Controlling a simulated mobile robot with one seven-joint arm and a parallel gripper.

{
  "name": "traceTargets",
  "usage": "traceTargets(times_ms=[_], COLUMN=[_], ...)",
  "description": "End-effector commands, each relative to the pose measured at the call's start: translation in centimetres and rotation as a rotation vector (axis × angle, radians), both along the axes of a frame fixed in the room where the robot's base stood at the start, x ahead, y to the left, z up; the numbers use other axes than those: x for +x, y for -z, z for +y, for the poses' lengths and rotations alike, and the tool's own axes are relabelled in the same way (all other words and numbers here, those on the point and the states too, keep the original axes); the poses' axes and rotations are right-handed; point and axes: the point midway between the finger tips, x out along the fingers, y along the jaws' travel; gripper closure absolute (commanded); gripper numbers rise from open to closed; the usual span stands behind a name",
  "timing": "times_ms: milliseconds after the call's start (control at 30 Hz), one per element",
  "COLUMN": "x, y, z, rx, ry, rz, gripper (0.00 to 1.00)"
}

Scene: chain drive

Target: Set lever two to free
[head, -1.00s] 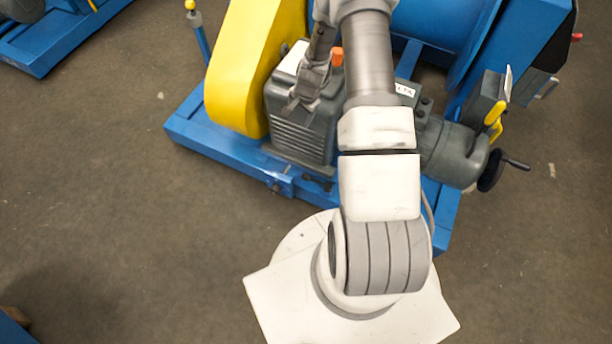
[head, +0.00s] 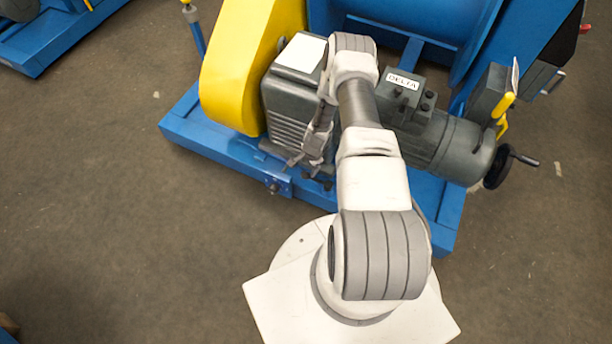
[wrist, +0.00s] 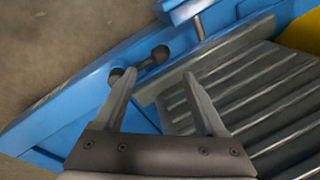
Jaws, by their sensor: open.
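A small dark lever with a rounded knob (wrist: 158,54) lies along the blue base in the wrist view. Its near end is partly behind my left finger. No number or "free" mark is readable, so I cannot tell whether it is lever two. My gripper (wrist: 159,75) is open and empty, with its left fingertip close to the lever and its right over the grey ribbed housing. Whether a finger touches the lever is unclear. In the head view my gripper (head: 304,165) is low at the front of the grey gearbox (head: 283,105), covering the lever area.
The yellow guard (head: 235,75) stands left of the gearbox. A grey motor unit labelled DELTA (head: 440,140), a handwheel (head: 497,167) and a yellow handle (head: 504,105) are to the right.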

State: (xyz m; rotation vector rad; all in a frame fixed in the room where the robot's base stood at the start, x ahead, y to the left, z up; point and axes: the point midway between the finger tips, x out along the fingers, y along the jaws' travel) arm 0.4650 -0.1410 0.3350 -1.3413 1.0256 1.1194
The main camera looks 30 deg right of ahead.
Motion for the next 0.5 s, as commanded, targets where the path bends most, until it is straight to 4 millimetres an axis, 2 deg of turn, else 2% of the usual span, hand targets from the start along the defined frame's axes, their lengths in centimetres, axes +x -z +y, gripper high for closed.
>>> traceTargets(times_ms=[33,200,400,500], x=[0.1,0.9,1.5,1.7], y=[1.7,5.2,8.0,8.7], z=[0.1,0.2,0.1,0.1], rx=[0.001,0.001,-0.001,0.000], ry=[-0.002,-0.002,-0.003,-0.002], rz=[0.001,0.001,0.001,-0.001], gripper=[0.27,0.27,0.27,0.27])
